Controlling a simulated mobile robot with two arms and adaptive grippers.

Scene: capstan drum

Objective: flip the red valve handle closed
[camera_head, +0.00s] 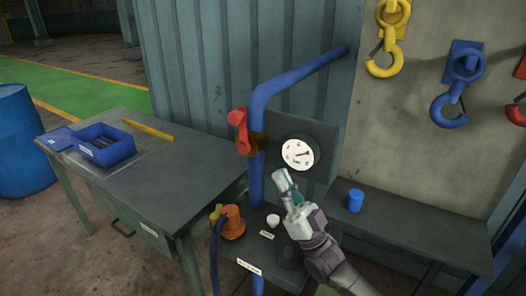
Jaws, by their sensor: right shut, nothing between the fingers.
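The red valve handle (240,130) is on the upright part of the blue pipe (258,112), left of the round white gauge (297,153). It stands roughly upright, with its upper end to the left of the pipe. My right gripper (281,180) comes in from the lower right. It is shut and empty, just below the gauge and to the right of the pipe, apart from the handle. My left gripper is not in view.
A grey table (165,160) with a blue tray (104,145) stands at left. An orange fitting (231,222) with a dark hose and a white cup (273,220) are below the handle. A blue cup (355,200) stands on the right shelf. Hooks hang at upper right.

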